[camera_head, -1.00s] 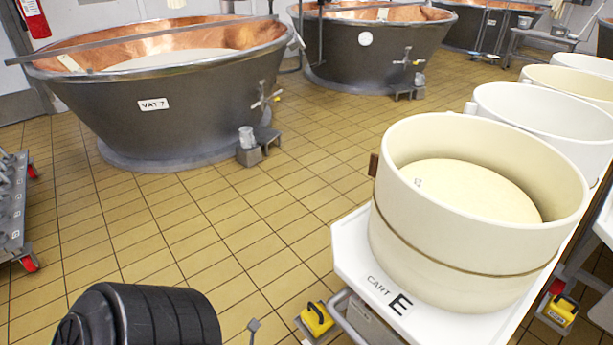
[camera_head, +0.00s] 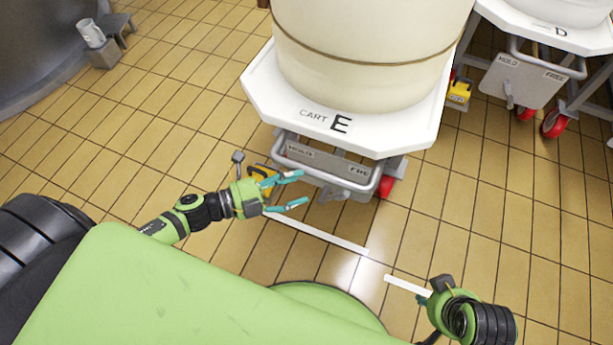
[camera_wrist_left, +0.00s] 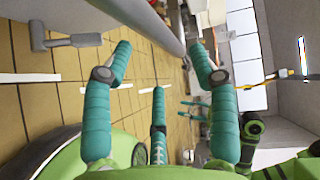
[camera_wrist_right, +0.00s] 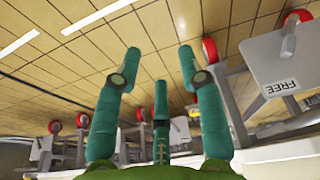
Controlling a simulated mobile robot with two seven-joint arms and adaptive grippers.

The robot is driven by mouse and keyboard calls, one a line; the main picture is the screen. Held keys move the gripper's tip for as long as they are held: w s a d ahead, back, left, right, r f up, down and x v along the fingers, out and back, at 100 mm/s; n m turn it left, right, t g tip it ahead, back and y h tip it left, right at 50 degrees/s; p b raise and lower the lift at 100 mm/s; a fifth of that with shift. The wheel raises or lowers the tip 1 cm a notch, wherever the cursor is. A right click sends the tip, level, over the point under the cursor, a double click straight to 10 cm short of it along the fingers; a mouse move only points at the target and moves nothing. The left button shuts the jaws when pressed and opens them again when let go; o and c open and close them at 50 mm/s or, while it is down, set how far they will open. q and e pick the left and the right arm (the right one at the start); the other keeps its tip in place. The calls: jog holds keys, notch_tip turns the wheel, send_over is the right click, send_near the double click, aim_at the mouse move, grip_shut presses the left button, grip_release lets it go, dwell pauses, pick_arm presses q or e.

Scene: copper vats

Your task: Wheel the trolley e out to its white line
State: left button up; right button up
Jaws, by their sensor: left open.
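Trolley E (camera_head: 382,138) is a white cart marked CART E with a cream round tub (camera_head: 370,65) on it. Its grey front handle (camera_head: 335,183) juts toward me, below a plate with HOLD and FREE lettering (camera_head: 330,160). A white line (camera_head: 318,233) lies on the floor in front of it, with a second white strip (camera_head: 408,285) to the right. My left gripper (camera_head: 304,188) is open and empty, just left of the handle. In the left wrist view a grey bar (camera_wrist_left: 150,22) runs just beyond its spread fingers. My right gripper (camera_wrist_right: 160,54) is open and empty, lower right of the trolley.
Cart D (camera_head: 545,25) stands close on the right, with red wheels and its own HOLD/FREE plate (camera_head: 520,75). A yellow pedal (camera_head: 460,90) sits between the carts. A dark vat (camera_head: 40,50) and small grey steps (camera_head: 103,55) stand at upper left. Tiled floor is free at left.

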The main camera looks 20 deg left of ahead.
aim_at(321, 178)
pick_arm(q)
jog(key=x, duration=0.6)
jog(key=shift+w+d+b, duration=0.15)
jog(key=shift+d+b, duration=0.1)
jog(key=shift+b, duration=0.15)
jog(key=shift+w+d+f, duration=0.1)
jog(key=shift+w+d, duration=0.15)
pick_arm(e)
notch_tip(321, 178, up, 2)
jog(key=shift+r, duration=0.2)
